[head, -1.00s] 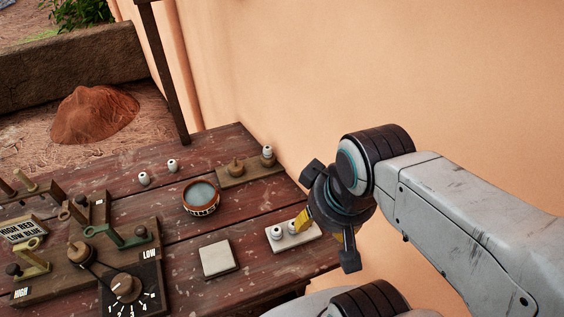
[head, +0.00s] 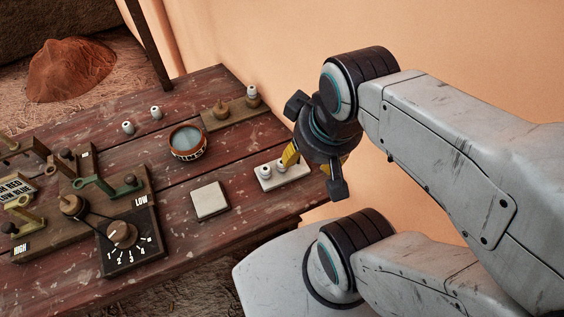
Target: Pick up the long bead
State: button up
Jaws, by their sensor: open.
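Several small white beads with dark holes are on the table. Two sit on a white slab (head: 292,174): a left bead (head: 265,171) and a right bead (head: 280,167). Two more stand at the back left, a front one (head: 128,127) and a rear one (head: 156,112). Another bead (head: 252,91) is on a post of the wooden peg board (head: 236,117). I cannot tell which bead is the long one.
A round bowl (head: 188,142) with pale liquid and a pale square tile (head: 209,201) are on the wooden table (head: 170,210). A dial box (head: 130,240) and lever stand (head: 95,205) fill the left side. A wall (head: 400,50) rises behind my arm.

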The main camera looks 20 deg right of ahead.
aim_at(252, 93)
jog(key=l+u, duration=0.85)
jog(key=k+j, duration=0.05)
jog(key=j, duration=0.1)
